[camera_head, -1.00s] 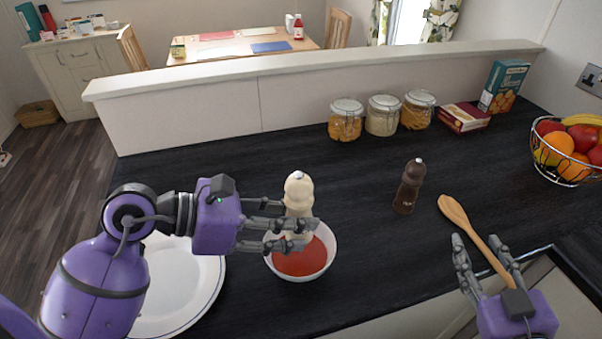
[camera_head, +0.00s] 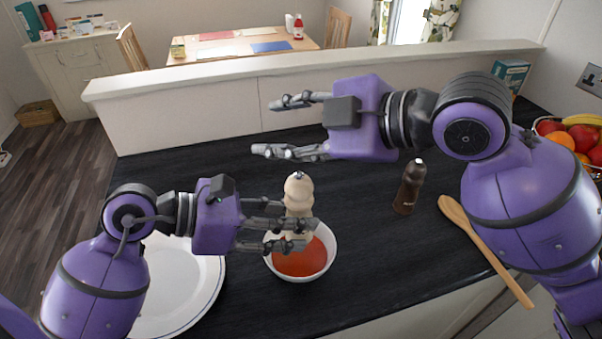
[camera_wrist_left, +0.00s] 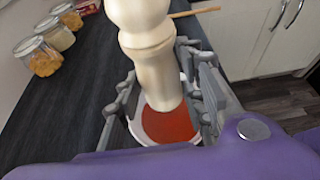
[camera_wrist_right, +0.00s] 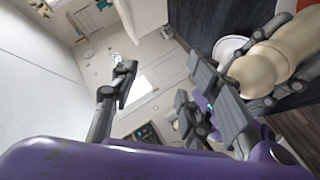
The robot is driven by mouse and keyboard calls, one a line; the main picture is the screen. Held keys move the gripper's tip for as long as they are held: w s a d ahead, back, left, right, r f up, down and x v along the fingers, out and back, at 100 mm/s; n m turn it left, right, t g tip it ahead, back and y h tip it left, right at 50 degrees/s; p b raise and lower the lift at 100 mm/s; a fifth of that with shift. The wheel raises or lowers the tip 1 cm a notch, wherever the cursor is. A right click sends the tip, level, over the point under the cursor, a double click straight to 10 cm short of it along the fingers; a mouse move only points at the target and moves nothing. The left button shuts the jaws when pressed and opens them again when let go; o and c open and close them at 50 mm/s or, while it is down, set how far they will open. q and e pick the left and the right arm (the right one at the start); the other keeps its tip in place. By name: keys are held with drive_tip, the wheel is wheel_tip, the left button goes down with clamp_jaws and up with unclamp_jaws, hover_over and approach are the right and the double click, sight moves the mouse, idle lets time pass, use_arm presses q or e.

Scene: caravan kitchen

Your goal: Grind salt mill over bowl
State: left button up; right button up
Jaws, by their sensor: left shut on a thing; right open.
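A cream mill (camera_head: 298,190) stands upright over a white bowl (camera_head: 330,262) of red soup or sauce. My left gripper (camera_head: 305,234) comes in from the left and is shut around the mill's lower body. The left wrist view shows the mill (camera_wrist_left: 150,62) between the fingers, above the red contents (camera_wrist_left: 172,126). My right gripper (camera_head: 266,127) is open and empty, fingers pointing left, above and behind the mill's top. The right wrist view shows the cream mill (camera_wrist_right: 262,72) to the right side.
A white plate (camera_head: 172,300) lies left of the bowl, partly under my left arm. A wooden spoon (camera_head: 485,250) and a fruit basket (camera_head: 592,165) are at the right. A low ledge (camera_head: 200,115) runs behind the counter. My right arm hides the jars.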

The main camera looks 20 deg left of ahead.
sight(301, 174)
drive_tip(key=s+d+r+n+h, duration=0.3)
drive_tip(key=s+d+r+h, duration=0.3)
drive_tip(key=h, duration=0.4)
drive_tip(key=x, duration=1.2)
drive_tip(key=shift+s+d+f, duration=0.15)
drive_tip(key=shift+s+d, duration=0.15)
drive_tip(key=shift+s, duration=0.15)
drive_tip(key=c, duration=1)
drive_tip(key=shift+c, duration=0.2)
drive_tip(key=shift+m, duration=0.5)
drive_tip(key=shift+c, duration=0.2)
